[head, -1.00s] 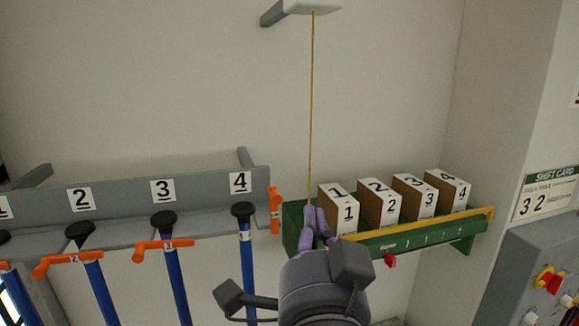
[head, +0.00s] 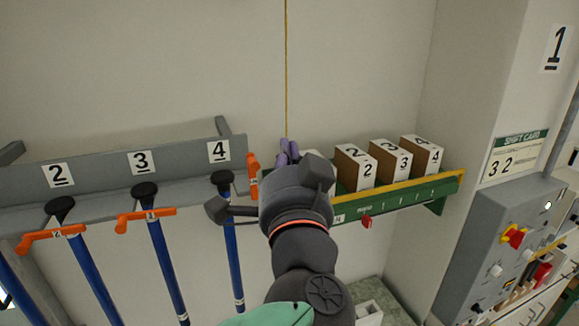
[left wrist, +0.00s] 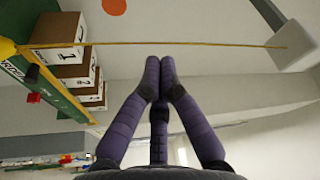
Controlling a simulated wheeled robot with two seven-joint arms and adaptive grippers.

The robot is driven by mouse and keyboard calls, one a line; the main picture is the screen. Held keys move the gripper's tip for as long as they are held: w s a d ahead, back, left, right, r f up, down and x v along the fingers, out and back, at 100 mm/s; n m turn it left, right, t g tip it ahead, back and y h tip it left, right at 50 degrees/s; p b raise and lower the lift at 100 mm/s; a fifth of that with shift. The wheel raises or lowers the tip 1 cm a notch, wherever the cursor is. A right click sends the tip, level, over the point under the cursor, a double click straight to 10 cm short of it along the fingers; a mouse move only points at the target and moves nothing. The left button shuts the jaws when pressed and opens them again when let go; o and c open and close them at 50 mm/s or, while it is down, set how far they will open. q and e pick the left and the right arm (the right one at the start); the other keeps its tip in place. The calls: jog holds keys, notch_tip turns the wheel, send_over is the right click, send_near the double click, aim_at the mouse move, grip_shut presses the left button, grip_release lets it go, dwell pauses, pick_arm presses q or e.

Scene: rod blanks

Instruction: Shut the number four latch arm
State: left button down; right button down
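The number four latch arm (head: 253,176) is orange and stands upright at the right end of the grey rack, beside the 4 label (head: 218,151). It does not cross the blue number four rod (head: 233,260). My left gripper (head: 289,148) is to the right of this latch arm and a little higher in the head view, apart from it in the picture. In the left wrist view its purple fingers (left wrist: 159,65) are together at the tips with nothing seen between them. The latch arm cannot be made out there. My right gripper is not in view.
Orange latch arms two (head: 50,238) and three (head: 146,216) lie across their rods. A yellow cord (head: 286,70) hangs by my fingers. A green shelf (head: 436,192) with numbered boxes (head: 388,163) is to the right; my gripper hides box one. A grey control panel (head: 492,245) is farther right.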

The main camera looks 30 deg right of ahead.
aim_at(255, 181)
pick_arm(q)
jog(key=w, duration=0.1)
jog(key=w+a+f, duration=0.1)
jog(key=w, duration=0.1)
jog(key=shift+w+a+f, duration=0.1)
jog(key=shift+a+f, duration=0.25)
jog(key=shift+f, duration=0.05)
